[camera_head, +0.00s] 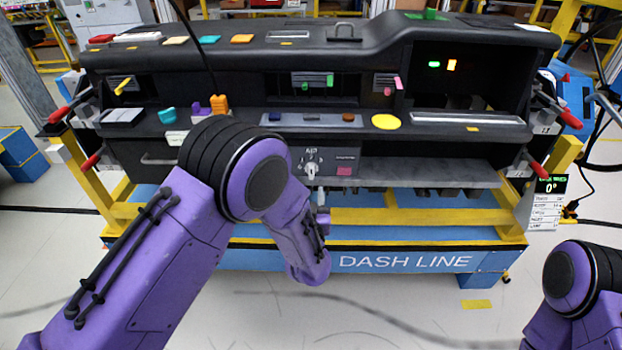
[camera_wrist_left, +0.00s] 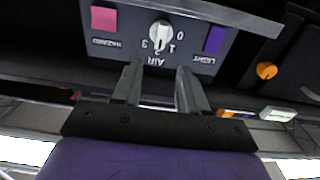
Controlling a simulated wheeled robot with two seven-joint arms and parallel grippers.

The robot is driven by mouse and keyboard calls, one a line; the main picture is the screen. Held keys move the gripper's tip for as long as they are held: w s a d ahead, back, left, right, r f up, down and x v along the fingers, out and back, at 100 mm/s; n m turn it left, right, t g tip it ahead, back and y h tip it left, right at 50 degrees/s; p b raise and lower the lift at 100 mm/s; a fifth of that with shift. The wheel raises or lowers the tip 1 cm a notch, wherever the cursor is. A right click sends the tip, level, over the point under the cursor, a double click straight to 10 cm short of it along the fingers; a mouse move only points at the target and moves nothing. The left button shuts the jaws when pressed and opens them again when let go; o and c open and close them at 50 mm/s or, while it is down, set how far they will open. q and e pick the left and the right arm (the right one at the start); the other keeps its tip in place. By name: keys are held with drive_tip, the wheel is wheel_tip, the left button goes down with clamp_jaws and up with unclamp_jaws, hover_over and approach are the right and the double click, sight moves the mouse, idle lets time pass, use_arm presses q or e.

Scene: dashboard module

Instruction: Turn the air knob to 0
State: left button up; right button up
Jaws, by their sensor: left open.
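The white air knob (camera_wrist_left: 160,33) sits on a dark panel below the dashboard, with an upside-down AIR label and numbers 0 to 3 in the left wrist view. Its bar looks roughly in line with the 2, but the exact setting is hard to read. The knob also shows in the head view (camera_head: 311,168). My left gripper (camera_wrist_left: 158,72) is open, its two fingers pointing at the panel, just short of the knob, with nothing between them. In the head view my left gripper (camera_head: 320,196) is partly hidden by my arm. My right gripper is out of view.
A pink HAZARD button (camera_wrist_left: 104,18) and a purple LIGHT button (camera_wrist_left: 215,40) flank the knob. An orange round knob (camera_wrist_left: 266,70) is farther right. The dashboard (camera_head: 300,55) rests on a yellow frame (camera_head: 430,216). Open floor lies in front.

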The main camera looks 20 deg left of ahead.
sight(311, 172)
use_arm(q)
drive_tip(key=p+x, duration=0.1)
drive_tip(key=x, duration=0.7)
drive_tip(key=shift+w+a+f, duration=0.1)
drive_tip(key=shift+w+f, duration=0.05)
drive_tip(key=shift+w, duration=0.1)
clamp_jaws()
